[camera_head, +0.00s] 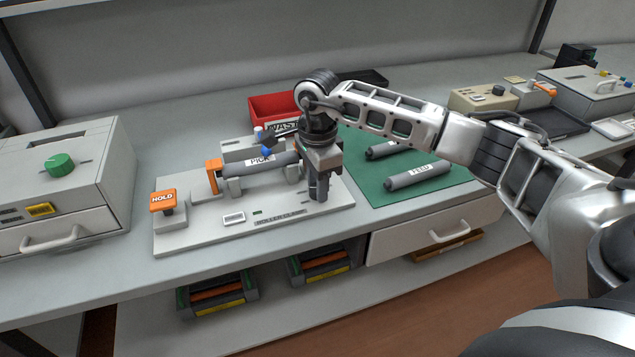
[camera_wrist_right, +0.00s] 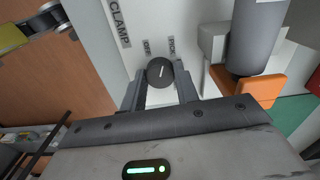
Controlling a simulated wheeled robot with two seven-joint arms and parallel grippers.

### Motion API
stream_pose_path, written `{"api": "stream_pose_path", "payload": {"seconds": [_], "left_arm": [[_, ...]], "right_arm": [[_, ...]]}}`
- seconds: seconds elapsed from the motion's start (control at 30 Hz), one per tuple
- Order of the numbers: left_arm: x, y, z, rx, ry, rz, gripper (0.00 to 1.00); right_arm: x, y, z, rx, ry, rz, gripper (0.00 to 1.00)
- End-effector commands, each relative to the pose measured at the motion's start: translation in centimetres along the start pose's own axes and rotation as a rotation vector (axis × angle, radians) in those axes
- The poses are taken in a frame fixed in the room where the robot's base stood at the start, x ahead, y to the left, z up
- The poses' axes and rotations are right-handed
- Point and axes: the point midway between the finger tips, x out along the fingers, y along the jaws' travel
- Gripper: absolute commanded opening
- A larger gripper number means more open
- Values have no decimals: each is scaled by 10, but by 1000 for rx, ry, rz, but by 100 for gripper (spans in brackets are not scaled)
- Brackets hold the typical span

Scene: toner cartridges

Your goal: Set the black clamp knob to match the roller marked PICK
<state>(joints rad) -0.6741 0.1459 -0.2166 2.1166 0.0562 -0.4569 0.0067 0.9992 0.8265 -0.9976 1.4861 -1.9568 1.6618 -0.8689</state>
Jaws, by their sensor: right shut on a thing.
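The grey roller marked PICK (camera_head: 238,168) lies across the supports of the pale fixture plate (camera_head: 185,237) in the head view. My right gripper (camera_head: 318,197) points down at the plate's right end, beyond the roller's right end. In the right wrist view its fingers (camera_wrist_right: 160,90) are shut on the round black clamp knob (camera_wrist_right: 160,72). The knob's white line points up and slightly right, toward the label PICK (camera_wrist_right: 171,47). A shorter label, hard to read, is left of it, and CLAMP (camera_wrist_right: 119,22) is printed farther left. The gripper hides the knob in the head view. My left gripper is not in view.
An orange HOLD button (camera_head: 163,200) stands at the plate's left. A green mat (camera_head: 385,197) at right bears a roller marked FEED (camera_head: 420,176) and another roller. A red bin (camera_head: 268,107) stands behind. A grey box with a green knob (camera_head: 60,165) stands far left.

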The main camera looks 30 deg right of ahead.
Motion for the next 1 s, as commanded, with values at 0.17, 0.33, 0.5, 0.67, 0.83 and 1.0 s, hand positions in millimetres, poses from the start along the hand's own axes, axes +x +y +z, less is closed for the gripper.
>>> {"api": "stream_pose_path", "payload": {"seconds": [0.17, 0.33, 0.5, 0.67, 0.83, 1.0], "left_arm": [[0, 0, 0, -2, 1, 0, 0], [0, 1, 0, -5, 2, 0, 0], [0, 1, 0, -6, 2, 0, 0], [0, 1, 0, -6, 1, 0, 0], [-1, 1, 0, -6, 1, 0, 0], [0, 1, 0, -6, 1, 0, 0]], "right_arm": [[-1, -1, 0, 114, 0, -3, 8], [-2, -1, 0, 189, -1, -4, 8], [-2, -1, 0, 227, -1, -4, 8], [-2, -1, 0, 242, -1, -4, 8], [-2, -1, 0, 243, -1, -4, 8], [-2, -1, 0, 242, -1, -4, 8]]}}
